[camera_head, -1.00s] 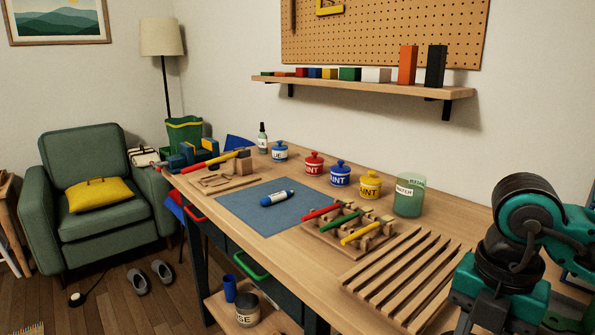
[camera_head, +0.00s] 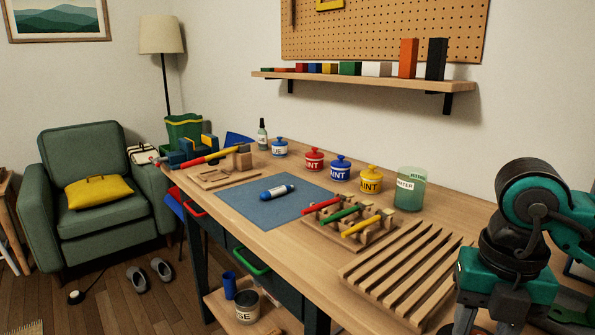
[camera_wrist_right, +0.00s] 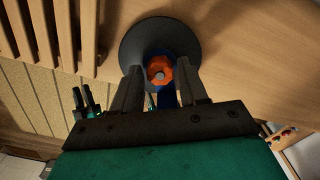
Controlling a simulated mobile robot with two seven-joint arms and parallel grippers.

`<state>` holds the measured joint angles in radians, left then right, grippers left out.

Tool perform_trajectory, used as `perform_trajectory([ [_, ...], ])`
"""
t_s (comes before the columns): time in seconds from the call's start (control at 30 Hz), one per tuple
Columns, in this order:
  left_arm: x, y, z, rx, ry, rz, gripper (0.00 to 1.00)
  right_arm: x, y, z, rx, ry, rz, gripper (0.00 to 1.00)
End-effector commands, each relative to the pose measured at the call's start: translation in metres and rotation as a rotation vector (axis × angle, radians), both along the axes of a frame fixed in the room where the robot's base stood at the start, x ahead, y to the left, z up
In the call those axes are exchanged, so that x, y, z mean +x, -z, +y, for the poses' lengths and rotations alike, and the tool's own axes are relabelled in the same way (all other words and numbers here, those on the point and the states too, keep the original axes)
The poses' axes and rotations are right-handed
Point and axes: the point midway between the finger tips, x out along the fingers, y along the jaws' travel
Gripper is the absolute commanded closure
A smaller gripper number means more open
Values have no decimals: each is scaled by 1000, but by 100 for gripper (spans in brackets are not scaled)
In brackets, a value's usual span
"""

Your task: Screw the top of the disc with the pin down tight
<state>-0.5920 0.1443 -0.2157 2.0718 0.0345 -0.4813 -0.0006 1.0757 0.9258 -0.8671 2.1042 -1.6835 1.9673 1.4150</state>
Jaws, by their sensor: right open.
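In the right wrist view a dark round disc (camera_wrist_right: 134,42) lies over the wooden bench top. On it sits an orange, many-sided top (camera_wrist_right: 153,65) with a small grey pin (camera_wrist_right: 159,75) at its middle. Some blue shows around and below the orange top. My right gripper (camera_wrist_right: 160,82) is open, one finger on each side of the orange top; I cannot tell whether they touch it. In the head view my right arm stands at the right edge, and the disc is not visible there. My left gripper is not in view.
A slatted wooden rack (camera_head: 398,274) lies left of my right arm. Beyond it are a pencil holder (camera_head: 318,235), a green water jar (camera_head: 410,190), several paint pots and a blue mat (camera_head: 245,208) with a blue marker (camera_head: 277,192). A shelf (camera_head: 365,83) hangs above.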

Motion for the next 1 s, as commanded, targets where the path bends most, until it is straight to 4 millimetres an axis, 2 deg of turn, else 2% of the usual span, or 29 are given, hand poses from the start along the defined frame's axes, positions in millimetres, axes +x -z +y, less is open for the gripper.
perform_trajectory([
  [0.4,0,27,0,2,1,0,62,0,2,0,0,-571,-2,57],
  [0.7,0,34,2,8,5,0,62,0,1,0,0,-962,-1,57],
  [0.83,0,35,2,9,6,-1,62,0,0,0,0,-1056,0,57],
  [1.0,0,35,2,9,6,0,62,0,0,0,0,-1074,0,57],
])
